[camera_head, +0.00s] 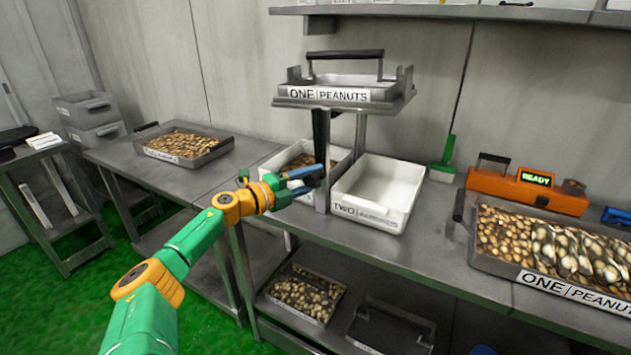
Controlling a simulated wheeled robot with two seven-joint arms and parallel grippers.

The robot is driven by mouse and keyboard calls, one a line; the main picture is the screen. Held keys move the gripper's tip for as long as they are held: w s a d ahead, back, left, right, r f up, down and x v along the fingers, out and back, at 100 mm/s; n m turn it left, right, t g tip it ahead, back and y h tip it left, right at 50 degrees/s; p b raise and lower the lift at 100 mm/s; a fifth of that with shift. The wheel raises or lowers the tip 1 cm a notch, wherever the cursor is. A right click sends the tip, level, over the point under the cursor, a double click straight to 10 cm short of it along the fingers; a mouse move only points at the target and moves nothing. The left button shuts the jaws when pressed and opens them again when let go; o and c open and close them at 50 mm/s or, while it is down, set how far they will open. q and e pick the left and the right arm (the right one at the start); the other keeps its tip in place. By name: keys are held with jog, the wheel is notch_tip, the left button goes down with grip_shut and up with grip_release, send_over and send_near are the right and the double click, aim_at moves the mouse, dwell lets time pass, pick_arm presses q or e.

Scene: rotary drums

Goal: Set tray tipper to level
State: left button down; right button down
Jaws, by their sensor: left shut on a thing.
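The tray tipper (321,135) stands on the metal table as a grey post with a platform on top. A shallow grey tray (345,80) labelled ONE PEANUTS sits on it, with a dark handle bar above. The platform and tray look about level. My left gripper (308,177) reaches in from the left, its blue fingers at the front of the tipper's post. It is shut on a dark part there that looks like the tipper's lever; the fingers mostly hide it. My right gripper does not show.
A white bin (378,197) labelled TWO stands right of the post, and another bin with nuts (298,158) behind my gripper. A peanut tray (184,145) lies left, another (555,245) right. An orange READY unit (526,188) stands at the back right.

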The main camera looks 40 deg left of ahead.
pick_arm(q)
jog(key=shift+a, duration=0.4)
jog(key=shift+s+a+r+m, duration=0.1)
jog(key=shift+m, duration=0.2)
jog(key=c, duration=0.6)
grip_release()
jog(key=shift+c, duration=0.2)
jog(key=shift+o, duration=1.3)
jog(key=shift+a, duration=0.1)
jog(key=shift+f, duration=0.2)
jog(key=shift+s+a+f+b, duration=0.15)
jog(key=shift+s+b, duration=0.35)
jog(key=shift+s, duration=0.5)
jog(key=s, duration=0.1)
jog(key=s+p, duration=0.1)
jog(key=s, duration=0.1)
jog(key=s+r+p, duration=0.1)
jog(key=s, duration=0.1)
jog(key=shift+a, duration=0.35)
